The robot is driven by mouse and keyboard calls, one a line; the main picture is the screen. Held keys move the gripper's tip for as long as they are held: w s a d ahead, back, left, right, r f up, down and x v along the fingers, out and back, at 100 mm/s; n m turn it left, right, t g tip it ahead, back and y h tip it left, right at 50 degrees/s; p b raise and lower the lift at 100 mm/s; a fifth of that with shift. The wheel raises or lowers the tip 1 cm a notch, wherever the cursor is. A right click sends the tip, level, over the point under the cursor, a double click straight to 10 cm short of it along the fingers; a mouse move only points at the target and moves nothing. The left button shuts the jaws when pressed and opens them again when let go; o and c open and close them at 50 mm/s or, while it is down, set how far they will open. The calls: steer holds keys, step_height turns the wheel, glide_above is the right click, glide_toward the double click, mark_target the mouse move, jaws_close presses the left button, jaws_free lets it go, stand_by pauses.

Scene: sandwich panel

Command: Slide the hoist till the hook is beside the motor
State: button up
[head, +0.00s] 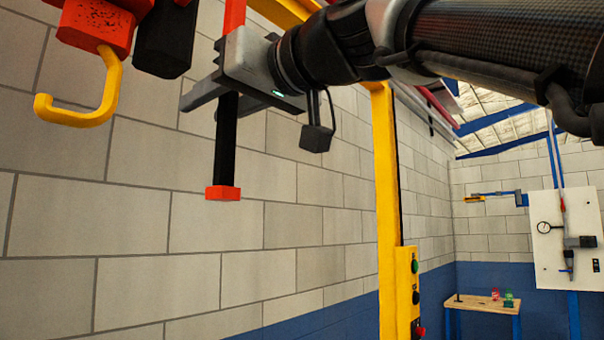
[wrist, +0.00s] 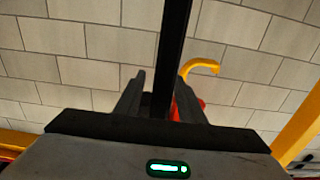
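A hoist's red block (head: 97,25) hangs at the top left of the head view, with a yellow hook (head: 110,90) below it. The hook also shows in the wrist view (wrist: 203,66), right of the bar. A black upright bar (head: 226,150) with red ends hangs right of the hook. My gripper (head: 225,98) has its fingers on either side of this bar. In the wrist view the bar runs between the fingers, with a gap showing beside it, so the gripper looks open. I cannot make out a motor for certain.
A black rounded block (head: 165,40) hangs beside the hook. A yellow post (head: 386,180) with a button box (head: 408,290) stands right of the bar. A block wall lies behind. A small table (head: 480,303) and a white panel (head: 567,240) are far off at the right.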

steer(key=v, duration=1.7)
steer(key=shift+b, duration=0.45)
steer(key=shift+s+d, duration=0.1)
steer(key=w+d+f+m+h, duration=0.2)
steer(key=w+f, duration=0.1)
steer(key=f, duration=0.6)
steer(key=w+d+f+m+g+h, duration=0.1)
steer(key=w+f+m+h, duration=0.15)
steer(key=f, duration=0.65)
steer(key=w+d+f+m+h, duration=0.2)
steer(key=f+h, duration=0.1)
steer(key=f, duration=0.6)
steer(key=s+d+f+m+g+h, duration=0.1)
steer(key=s+d+f+g+h, duration=0.15)
steer(key=f, duration=0.75)
steer(key=s+d+f+m+g+h, duration=0.15)
steer(key=d+f, duration=0.25)
steer(key=f, duration=0.6)
steer(key=s+d+f+m+g+h, duration=0.1)
steer(key=s+d+f+h, duration=0.25)
steer(key=f, duration=0.65)
step_height(320, 180, up, 17)
steer(key=p, duration=1.7)
steer(key=shift+w+r+t+y+p, duration=0.2)
steer(key=shift+w+t+y+p, duration=0.1)
steer(key=shift+y+p, duration=0.1)
